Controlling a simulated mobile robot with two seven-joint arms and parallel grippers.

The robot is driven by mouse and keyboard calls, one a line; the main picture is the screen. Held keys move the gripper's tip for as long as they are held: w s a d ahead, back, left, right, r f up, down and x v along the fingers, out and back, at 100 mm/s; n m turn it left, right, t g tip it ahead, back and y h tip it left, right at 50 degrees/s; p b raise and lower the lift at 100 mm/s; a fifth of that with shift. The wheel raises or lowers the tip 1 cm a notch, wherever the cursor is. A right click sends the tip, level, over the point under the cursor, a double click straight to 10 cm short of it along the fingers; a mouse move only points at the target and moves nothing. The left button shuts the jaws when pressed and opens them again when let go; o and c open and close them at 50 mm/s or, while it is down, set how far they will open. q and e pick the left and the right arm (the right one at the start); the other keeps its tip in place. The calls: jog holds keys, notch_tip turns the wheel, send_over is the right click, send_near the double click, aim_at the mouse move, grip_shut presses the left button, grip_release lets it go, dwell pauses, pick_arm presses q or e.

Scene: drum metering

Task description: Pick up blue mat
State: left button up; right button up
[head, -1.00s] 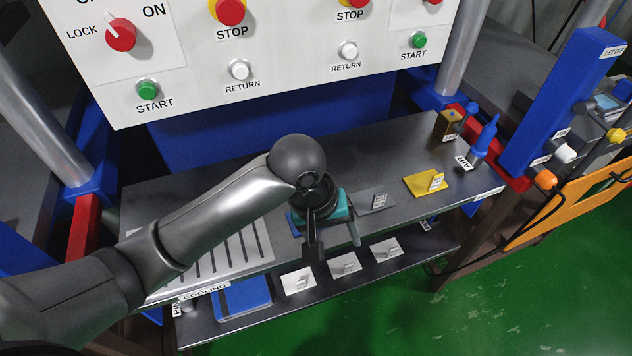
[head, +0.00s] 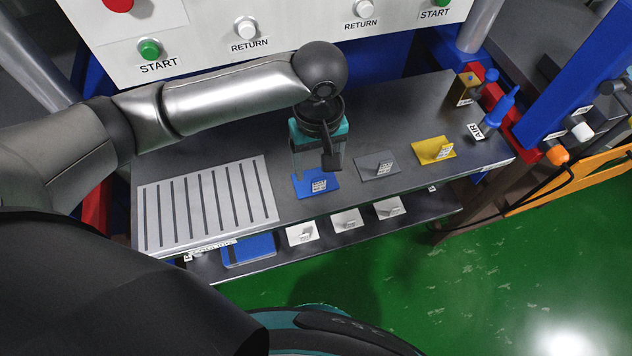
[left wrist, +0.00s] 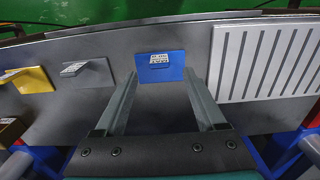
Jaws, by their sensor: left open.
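The blue mat (head: 303,187) lies flat on the grey bench top, with a small upright white label on it. It also shows in the left wrist view (left wrist: 160,74), at the top centre. My left gripper (head: 318,168) is open and empty, pointing down just behind the mat. In the left wrist view its two fingers (left wrist: 160,88) stand apart, with the mat beyond and between their tips. I see no contact with the mat. My right gripper is not in view.
A grey mat (head: 372,165) and a yellow mat (head: 430,152) lie to the right. A slotted light plate (head: 207,204) lies to the left. A lower shelf holds a blue plate (head: 248,250) and several white cards. A blue air nozzle (head: 500,107) stands at the right end.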

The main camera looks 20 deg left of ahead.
aim_at(318, 178)
pick_arm(q)
jog(key=shift+s+f+b, duration=0.1)
jog(key=shift+f+b, duration=0.95)
jog(key=shift+f, duration=2.05)
jog(key=shift+c, duration=0.2)
grip_shut()
